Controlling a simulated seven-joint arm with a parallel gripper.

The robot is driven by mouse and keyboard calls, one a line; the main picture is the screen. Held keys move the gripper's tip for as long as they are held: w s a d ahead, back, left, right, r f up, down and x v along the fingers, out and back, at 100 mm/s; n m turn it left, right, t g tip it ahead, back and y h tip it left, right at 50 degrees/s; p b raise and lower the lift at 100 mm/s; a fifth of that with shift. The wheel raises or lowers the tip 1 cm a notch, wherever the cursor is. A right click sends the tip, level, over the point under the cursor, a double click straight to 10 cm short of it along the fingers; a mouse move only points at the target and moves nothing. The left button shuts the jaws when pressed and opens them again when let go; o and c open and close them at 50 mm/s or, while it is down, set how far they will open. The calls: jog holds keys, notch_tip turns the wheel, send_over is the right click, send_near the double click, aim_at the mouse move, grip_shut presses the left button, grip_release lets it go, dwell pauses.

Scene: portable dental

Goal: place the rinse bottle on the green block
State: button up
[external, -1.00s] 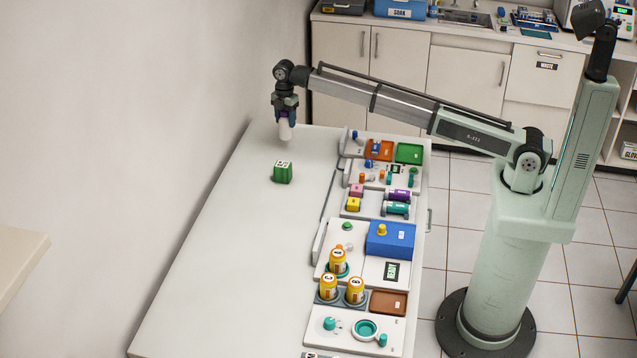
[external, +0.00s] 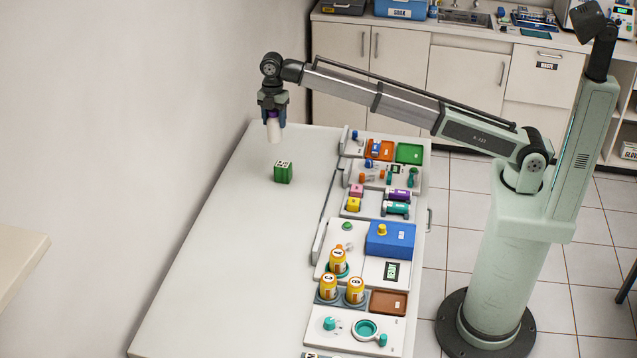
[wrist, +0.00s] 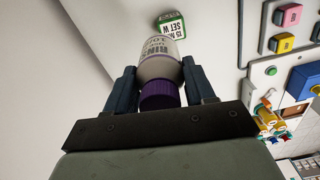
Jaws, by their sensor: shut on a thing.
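The rinse bottle (external: 273,130) is white with a purple cap and hangs from my gripper (external: 272,108), which is shut on it near the cap end. In the wrist view the bottle (wrist: 160,65) sits between the two fingers of my gripper (wrist: 160,88), its printed label partly visible. The green block (external: 283,173) stands alone on the white table, with a white label on its top. In the external view the bottle is above the table, apart from the block, up and slightly left of it. In the wrist view the block (wrist: 171,24) shows just past the bottle's end, partly hidden.
The white table (external: 220,260) is clear around the block. Along its right side run trays with small coloured parts, a blue box (external: 390,239), several orange bottles (external: 329,287) and a brown tray (external: 388,302). A wall borders the left side.

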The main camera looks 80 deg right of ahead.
jog(key=shift+s+a+r+m, duration=0.15)
jog(key=shift+s+r+m, duration=0.1)
jog(key=shift+s, duration=0.35)
jog(key=shift+s+a+r+m, duration=0.15)
jog(key=shift+s+r, duration=0.05)
jog(key=shift+s, duration=0.4)
jog(key=shift+m, duration=0.3)
jog(key=shift+f, duration=5.05)
jog(key=shift+f, duration=0.1)
jog(key=o, duration=1.2)
jog(key=shift+c, duration=0.2)
notch_tip(320, 180, up, 12)
